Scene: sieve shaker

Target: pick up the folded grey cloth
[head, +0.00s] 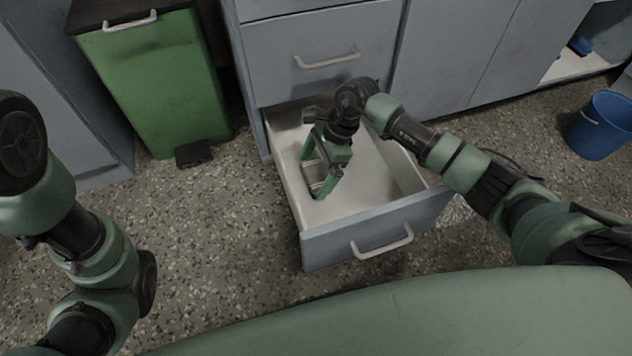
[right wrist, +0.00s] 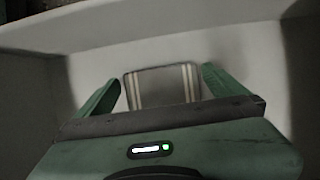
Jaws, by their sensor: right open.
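The folded grey cloth (right wrist: 160,86) lies flat on the drawer's floor in the right wrist view, with pale stripes near its left and right edges. My right gripper (head: 315,173) points down into the open drawer (head: 375,184) in the head view. In the right wrist view, its two green fingers (right wrist: 161,80) are open, one on each side of the cloth in the picture, with nothing held. I cannot tell how far above the cloth they are. In the head view the gripper mostly hides the cloth. My left gripper is out of view; only its arm shows.
The drawer's walls and front panel (head: 340,243) surround my right gripper. A closed drawer (head: 325,45) is above. A green pedal bin (head: 160,85) stands to the left and a blue bucket (head: 603,127) at the far right. The speckled floor (head: 225,220) left of the drawer is clear.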

